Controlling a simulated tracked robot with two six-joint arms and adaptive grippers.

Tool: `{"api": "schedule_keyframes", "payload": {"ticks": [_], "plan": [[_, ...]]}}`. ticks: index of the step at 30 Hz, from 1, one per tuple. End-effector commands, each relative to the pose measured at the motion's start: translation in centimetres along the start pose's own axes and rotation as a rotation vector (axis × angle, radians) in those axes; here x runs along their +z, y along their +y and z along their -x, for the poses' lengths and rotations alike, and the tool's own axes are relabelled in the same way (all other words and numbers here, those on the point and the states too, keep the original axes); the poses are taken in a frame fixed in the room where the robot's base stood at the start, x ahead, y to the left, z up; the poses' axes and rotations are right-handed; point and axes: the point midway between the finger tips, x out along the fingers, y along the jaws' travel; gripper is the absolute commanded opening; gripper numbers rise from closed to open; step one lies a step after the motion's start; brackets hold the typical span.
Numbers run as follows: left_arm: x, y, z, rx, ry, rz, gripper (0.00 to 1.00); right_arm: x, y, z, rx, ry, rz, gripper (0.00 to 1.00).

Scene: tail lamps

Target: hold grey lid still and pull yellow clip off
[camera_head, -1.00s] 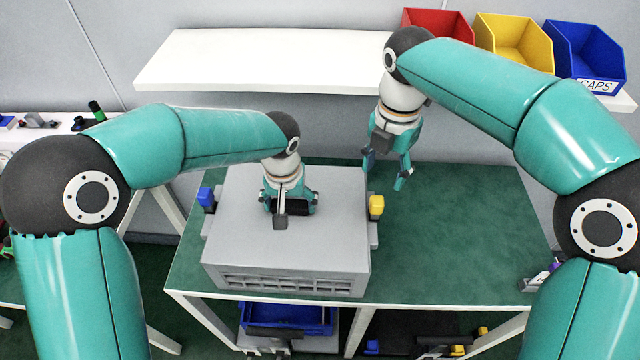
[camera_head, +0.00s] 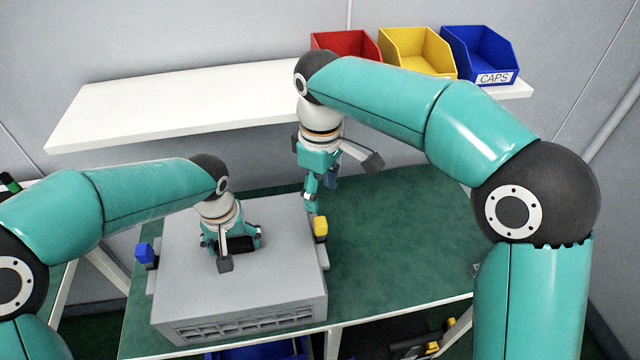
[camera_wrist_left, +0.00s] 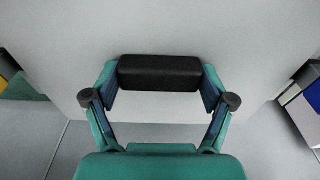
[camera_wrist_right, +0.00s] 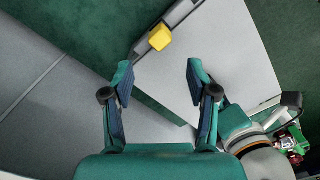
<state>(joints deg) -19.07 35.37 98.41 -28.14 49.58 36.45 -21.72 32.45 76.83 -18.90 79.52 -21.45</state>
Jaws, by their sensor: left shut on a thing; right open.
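The grey lid (camera_head: 270,285) tops a grey box on the green table. My left gripper (camera_head: 232,242) is shut on the lid's black handle, which shows between its fingers in the left wrist view (camera_wrist_left: 160,73). The yellow clip (camera_head: 320,226) sits on the lid's right side. It also shows in the right wrist view (camera_wrist_right: 160,37), beyond my fingertips. My right gripper (camera_wrist_right: 158,82) is open and empty, above and behind the clip, apart from it. A blue clip (camera_head: 145,252) sits on the lid's left side.
A white shelf (camera_head: 190,105) runs along the wall behind, with red (camera_head: 345,45), yellow (camera_head: 415,52) and blue (camera_head: 480,55) bins on it. The green table (camera_head: 400,240) is clear right of the box. A blue tray (camera_head: 270,350) is partly visible below.

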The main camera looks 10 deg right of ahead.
Motion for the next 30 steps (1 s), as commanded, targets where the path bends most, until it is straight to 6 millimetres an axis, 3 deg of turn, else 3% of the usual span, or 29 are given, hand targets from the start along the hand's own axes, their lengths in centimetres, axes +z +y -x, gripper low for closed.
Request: {"api": "schedule_keyframes", "payload": {"ticks": [6,12,20,30], "plan": [[0.0,0.0,0.0,0.000,0.001,0.000,0.49,0.0,0.0,0.3,0.000,0.001,-0.458,0.58],[0.0,0.0,0.0,0.000,0.001,0.000,0.49,-0.1,0.0,0.5,0.000,0.003,-0.744,0.58],[0.0,0.0,0.0,0.000,0.001,0.000,0.49,-0.2,0.0,0.1,0.000,0.007,-0.854,0.58],[0.0,0.0,0.0,0.000,0.001,0.000,0.49,-0.1,0.0,-5.1,0.000,0.003,-0.849,0.58]]}}
